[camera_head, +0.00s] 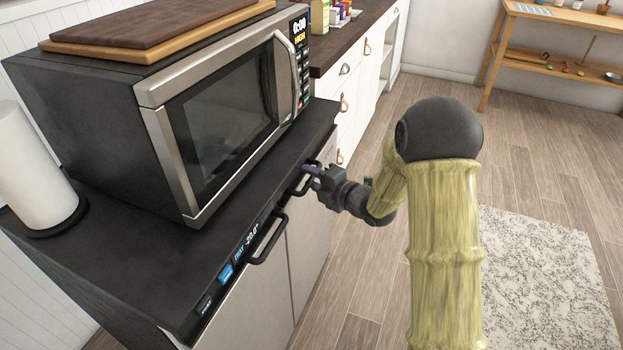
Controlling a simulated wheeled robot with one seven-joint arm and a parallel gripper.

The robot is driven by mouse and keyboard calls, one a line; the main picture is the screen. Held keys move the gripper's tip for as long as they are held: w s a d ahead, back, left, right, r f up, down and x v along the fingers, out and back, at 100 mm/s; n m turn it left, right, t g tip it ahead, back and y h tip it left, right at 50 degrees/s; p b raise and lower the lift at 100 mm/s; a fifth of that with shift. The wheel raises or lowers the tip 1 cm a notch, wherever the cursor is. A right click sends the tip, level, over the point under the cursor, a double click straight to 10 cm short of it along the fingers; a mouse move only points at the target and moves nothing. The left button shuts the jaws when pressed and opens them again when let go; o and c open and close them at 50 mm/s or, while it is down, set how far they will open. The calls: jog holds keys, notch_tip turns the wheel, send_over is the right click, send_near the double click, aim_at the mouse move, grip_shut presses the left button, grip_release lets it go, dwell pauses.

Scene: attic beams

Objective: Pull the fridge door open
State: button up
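The fridge (110,262) is a low, black-topped unit with a lit display on its front edge and two pale doors. The left door (258,305) and the right door (308,245) both look closed. A black bar handle (268,243) is at the top of the left door. Another dark handle (297,188) is at the top of the right door. My gripper (311,176) is at this right handle, its purplish fingertips touching or very close to it. The fingers are small and partly overlap the handle, so their opening and any grip are unclear.
A microwave (222,125) stands on the fridge, with wooden boards (150,25) on it. A paper towel roll (32,170) is at left. White drawers (350,85) stand beyond the fridge. Wooden floor (420,85) and a speckled rug (545,285) lie clear at right.

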jog(key=shift+a, duration=0.1)
grip_shut()
dwell(0.4)
